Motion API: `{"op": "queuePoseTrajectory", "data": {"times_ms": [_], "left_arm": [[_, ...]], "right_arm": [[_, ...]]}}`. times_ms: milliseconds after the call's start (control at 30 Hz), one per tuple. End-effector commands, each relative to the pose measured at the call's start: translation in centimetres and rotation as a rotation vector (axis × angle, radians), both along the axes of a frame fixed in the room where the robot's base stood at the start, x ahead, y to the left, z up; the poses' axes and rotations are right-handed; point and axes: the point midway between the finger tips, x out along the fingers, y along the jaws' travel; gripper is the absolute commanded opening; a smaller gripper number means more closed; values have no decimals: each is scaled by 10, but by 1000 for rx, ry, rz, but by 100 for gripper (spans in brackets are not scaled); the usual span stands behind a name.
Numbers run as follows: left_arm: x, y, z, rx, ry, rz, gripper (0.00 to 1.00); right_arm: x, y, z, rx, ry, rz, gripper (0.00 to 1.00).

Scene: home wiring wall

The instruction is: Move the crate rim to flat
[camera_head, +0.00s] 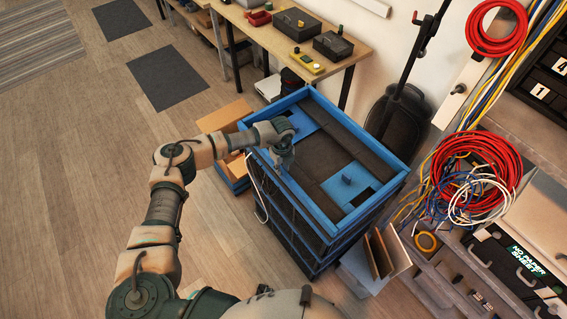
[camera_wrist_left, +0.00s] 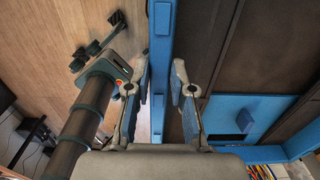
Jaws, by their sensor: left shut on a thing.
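The crate is a tall blue-framed box with dark panels inside, standing on the floor in the middle of the head view. Its blue crate rim (camera_head: 385,192) runs around the open top. My left gripper (camera_head: 285,161) reaches in from the left and is at the rim's left side. In the left wrist view the rim (camera_wrist_left: 162,50) is a blue bar passing between the two fingers of my left gripper (camera_wrist_left: 160,82), which is shut on it. The fingers hide part of the rim. My right gripper is not in view.
A workbench (camera_head: 262,32) with dark boxes stands behind the crate. A black chair-like object (camera_head: 398,118) is close behind it at right. Cable coils (camera_head: 475,165) and shelves fill the right side. An open cardboard box (camera_head: 224,116) sits left of the crate.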

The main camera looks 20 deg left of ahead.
Motion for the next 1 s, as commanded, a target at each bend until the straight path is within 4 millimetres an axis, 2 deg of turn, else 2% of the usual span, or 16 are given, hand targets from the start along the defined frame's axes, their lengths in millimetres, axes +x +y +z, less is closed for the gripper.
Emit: {"op": "queuePoseTrajectory", "data": {"times_ms": [33, 200, 633, 667, 733, 767, 1000], "left_arm": [[5, 7, -11, 10, -12, 10, 0], [5, 7, -27, 9, -12, 9, 0], [0, 4, -36, 14, -1, 5, 0], [0, 3, -36, 14, -1, 5, 28], [0, 3, -36, 14, 0, 4, 45], [0, 3, -36, 13, -1, 4, 48], [0, 1, -31, 9, -6, 3, 48]], "right_arm": [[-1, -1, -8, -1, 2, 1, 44], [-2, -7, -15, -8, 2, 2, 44], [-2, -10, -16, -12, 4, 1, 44], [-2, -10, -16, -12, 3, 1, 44], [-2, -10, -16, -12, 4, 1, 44], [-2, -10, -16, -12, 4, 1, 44], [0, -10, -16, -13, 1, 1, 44]]}}
